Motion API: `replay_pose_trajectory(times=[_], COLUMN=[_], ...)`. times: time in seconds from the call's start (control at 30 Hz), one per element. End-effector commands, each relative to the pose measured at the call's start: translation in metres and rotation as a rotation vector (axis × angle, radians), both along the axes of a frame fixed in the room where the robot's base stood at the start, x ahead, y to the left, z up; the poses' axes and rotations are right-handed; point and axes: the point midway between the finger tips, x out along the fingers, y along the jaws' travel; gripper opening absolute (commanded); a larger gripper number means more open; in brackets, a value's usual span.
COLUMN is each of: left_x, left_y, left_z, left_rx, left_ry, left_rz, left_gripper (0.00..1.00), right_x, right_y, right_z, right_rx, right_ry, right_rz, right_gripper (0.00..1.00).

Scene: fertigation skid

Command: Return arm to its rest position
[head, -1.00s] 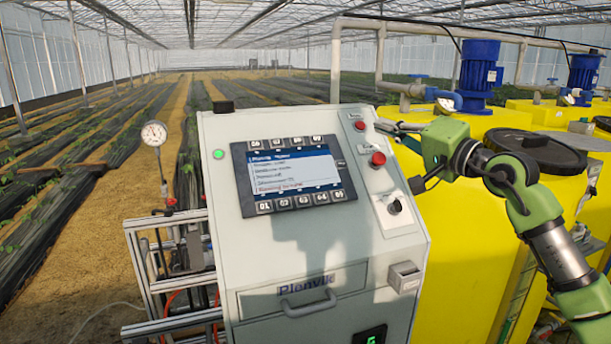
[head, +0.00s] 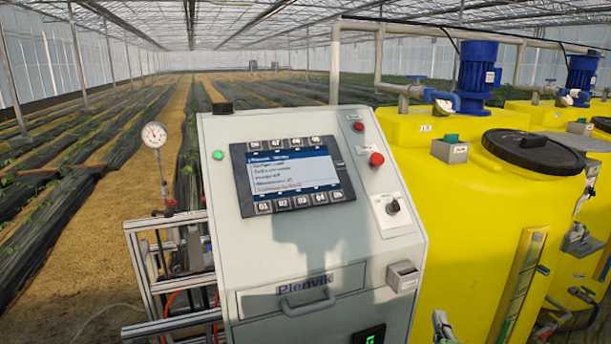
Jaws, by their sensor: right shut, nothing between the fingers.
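The arm that stood over the right side of the panel is out of that space. Only a small grey part of my right gripper (head: 441,326) shows, low at the bottom edge, just right of the control cabinet (head: 240,250) and in front of the yellow tank. It looks shut and empty, apart from the cabinet. The rest of the right arm is out of view. My left gripper is not in view.
The cabinet has a lit screen (head: 292,177), a red button (head: 376,160), a black knob (head: 393,206) and a drawer handle (head: 307,303). Yellow tanks (head: 455,215) with blue motors (head: 478,72) stand right. A pressure gauge (head: 154,134) stands left.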

Motion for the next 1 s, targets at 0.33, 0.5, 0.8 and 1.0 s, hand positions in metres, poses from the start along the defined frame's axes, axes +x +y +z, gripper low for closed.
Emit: replay_pose_trajectory(times=[0.33,0.5,0.8,1.0], left_x=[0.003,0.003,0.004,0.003], left_y=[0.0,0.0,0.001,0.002], left_z=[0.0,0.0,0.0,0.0], left_rx=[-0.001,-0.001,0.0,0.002], left_ry=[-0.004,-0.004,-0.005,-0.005], left_rz=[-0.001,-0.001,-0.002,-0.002], left_gripper=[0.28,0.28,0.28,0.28], right_x=[-0.167,-0.23,-0.297,-0.288], right_y=[0.025,0.044,0.068,0.069], right_z=[-0.17,-0.199,-0.236,-0.289], right_rx=[0.785,0.97,1.135,1.124], right_ry=[0.495,0.646,0.82,0.838], right_rz=[-0.329,-0.469,-0.649,-0.658], right_gripper=[0.0,0.0,0.0,0.0])
